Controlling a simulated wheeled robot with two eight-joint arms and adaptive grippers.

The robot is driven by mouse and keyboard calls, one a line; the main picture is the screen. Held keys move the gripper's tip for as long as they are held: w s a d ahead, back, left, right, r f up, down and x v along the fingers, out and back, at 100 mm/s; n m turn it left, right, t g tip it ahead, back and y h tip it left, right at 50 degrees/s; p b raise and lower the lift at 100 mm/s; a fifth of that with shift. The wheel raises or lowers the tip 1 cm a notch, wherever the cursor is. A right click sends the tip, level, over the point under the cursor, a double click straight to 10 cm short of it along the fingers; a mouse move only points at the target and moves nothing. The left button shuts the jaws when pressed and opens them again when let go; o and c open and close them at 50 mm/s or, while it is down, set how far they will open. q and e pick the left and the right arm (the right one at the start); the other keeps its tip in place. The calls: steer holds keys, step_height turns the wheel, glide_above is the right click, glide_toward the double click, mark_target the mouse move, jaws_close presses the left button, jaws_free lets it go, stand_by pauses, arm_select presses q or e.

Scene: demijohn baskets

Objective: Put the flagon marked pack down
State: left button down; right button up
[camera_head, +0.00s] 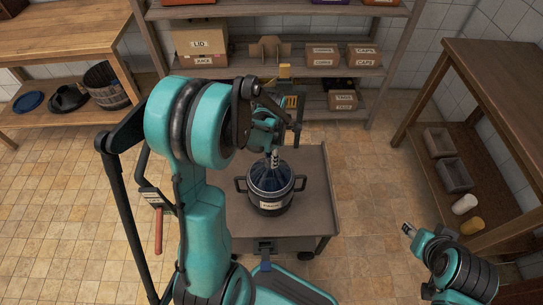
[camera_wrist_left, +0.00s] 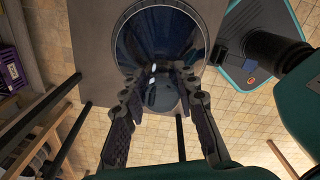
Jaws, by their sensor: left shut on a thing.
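A dark blue glass flagon (camera_head: 270,178) with a pale, striped neck stands upright in a black two-handled basket (camera_head: 271,202) on a grey-brown cart top (camera_head: 315,190). A small label on the basket's front is too small to read. My left gripper (camera_head: 273,152) is above the flagon and shut on its neck. In the left wrist view the fingers (camera_wrist_left: 160,80) close in at the neck, with the dark flagon (camera_wrist_left: 150,45) below and the basket's rim around it. I cannot tell whether the flagon's bottom rests in the basket. My right gripper (camera_head: 408,230) is low at the right, away from the cart.
A shelf rack (camera_head: 290,72) with several labelled cardboard boxes stands behind the cart. A wooden bench (camera_head: 60,42) at the left holds a barrel-like tub (camera_head: 106,88) below. A wooden table (camera_head: 500,80) at the right has grey bins (camera_head: 453,175) on its lower shelf. Tiled floor is clear between.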

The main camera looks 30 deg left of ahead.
arm_select(q)
steer(key=shift+f, duration=0.15)
steer(key=c, duration=1.2)
jaws_free()
steer(key=shift+o, duration=0.2)
steer(key=shift+r, duration=0.2)
step_height(320, 180, up, 16)
steer(key=s+d+m+t+p, duration=0.2)
steer(key=d+m+p, duration=0.1)
steer(key=m+p, duration=0.3)
steer(key=s+d+r+m+t, duration=0.2)
steer(key=s+d+m, duration=0.1)
steer(key=m, duration=0.8)
steer(key=s+d+r+m+t+b, duration=0.1)
steer(key=s+d+r+m+t, duration=0.1)
steer(key=m, duration=0.9)
steer(key=s+d+t, duration=0.1)
steer(key=s+d, duration=0.1)
steer(key=s, duration=0.1)
steer(key=shift+s+m, duration=0.35)
steer(key=shift+m, duration=0.05)
